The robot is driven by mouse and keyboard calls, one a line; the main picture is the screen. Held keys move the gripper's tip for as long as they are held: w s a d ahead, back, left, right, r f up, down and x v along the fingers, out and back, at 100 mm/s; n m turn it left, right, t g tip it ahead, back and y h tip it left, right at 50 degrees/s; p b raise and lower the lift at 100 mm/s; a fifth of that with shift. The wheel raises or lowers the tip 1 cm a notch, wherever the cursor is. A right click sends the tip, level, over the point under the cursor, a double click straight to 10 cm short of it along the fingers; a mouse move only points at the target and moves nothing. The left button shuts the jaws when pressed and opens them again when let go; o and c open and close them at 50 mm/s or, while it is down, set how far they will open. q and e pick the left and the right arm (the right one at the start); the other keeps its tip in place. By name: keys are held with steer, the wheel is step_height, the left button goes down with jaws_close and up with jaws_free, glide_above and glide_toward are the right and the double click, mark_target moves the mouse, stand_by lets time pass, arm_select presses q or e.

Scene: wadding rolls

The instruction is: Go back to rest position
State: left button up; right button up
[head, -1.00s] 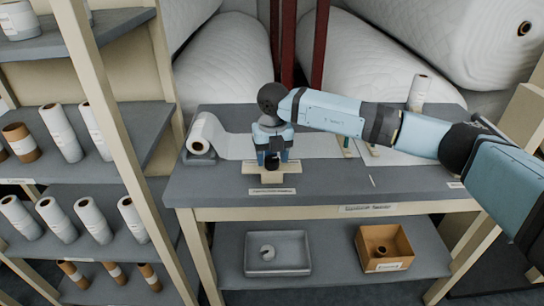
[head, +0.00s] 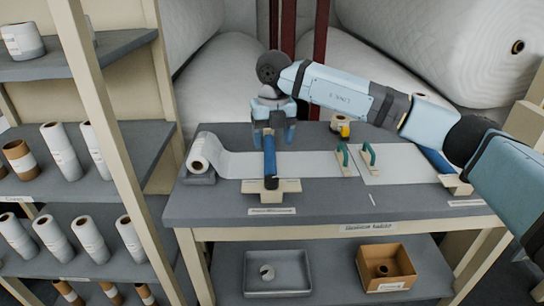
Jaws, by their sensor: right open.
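My right gripper (head: 274,134) is open over the table (head: 330,205), its fingers at the upper part of a blue bar (head: 270,158). The bar rises from a dark piece on a pale wooden stand (head: 285,187) near the front edge. I cannot tell whether the fingers touch the bar. My right arm reaches in from the right, across the back of the table. My left gripper is not in view.
A white roll (head: 199,152) lies at the table's left, its sheet (head: 240,163) unrolled rightward. Green-handled tools (head: 343,158) and a second blue bar (head: 432,158) are on the right. Shelves of rolls stand left.

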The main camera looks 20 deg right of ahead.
steer(key=shift+r, duration=1.05)
